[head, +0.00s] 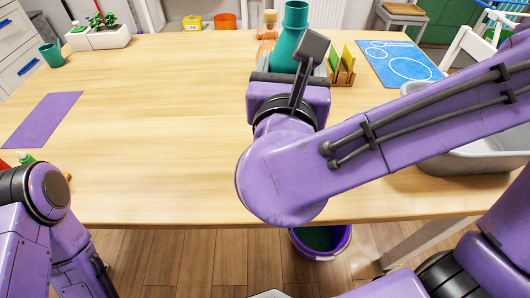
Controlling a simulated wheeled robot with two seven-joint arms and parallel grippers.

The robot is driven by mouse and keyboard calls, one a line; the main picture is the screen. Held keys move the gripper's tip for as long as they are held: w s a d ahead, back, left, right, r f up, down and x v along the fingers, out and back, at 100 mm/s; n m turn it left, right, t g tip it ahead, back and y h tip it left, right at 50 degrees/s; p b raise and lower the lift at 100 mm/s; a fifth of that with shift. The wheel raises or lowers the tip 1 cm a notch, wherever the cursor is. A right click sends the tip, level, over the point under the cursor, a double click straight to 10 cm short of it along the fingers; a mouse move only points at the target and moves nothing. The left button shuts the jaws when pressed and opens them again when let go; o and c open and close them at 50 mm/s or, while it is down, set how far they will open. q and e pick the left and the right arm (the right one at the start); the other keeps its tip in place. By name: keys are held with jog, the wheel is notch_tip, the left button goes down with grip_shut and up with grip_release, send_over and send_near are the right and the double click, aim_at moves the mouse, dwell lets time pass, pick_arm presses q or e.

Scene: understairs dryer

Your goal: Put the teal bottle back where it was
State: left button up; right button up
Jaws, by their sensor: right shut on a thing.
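The teal bottle (291,40) stands upright at the back middle of the table (165,130), with its neck near the top edge of the view. My right gripper (296,66) reaches across the table and is shut on the bottle. The gripper hides the bottle's lower part, so I cannot tell whether its base touches the table. My left arm is at the lower left, and its gripper is not in view.
A wooden rack (341,68) and a blue mat (401,62) lie right of the bottle. A grey basin (470,158) is at the right. A purple mat (42,119), teal cup (52,55) and white planter (99,40) are at left. The table's middle left is clear.

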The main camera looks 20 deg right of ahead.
jog(key=p, duration=0.2)
jog(key=w+p, duration=0.1)
jog(key=p, duration=0.1)
jog(key=shift+w+a+r, duration=0.15)
jog(key=shift+w, duration=0.1)
pick_arm(q)
notch_tip(320, 180, up, 7)
jog(key=p, duration=0.4)
jog(key=shift+r, duration=0.2)
pick_arm(e)
jog(key=w+f, duration=1)
jog(key=f, duration=0.3)
jog(key=shift+w, duration=0.2)
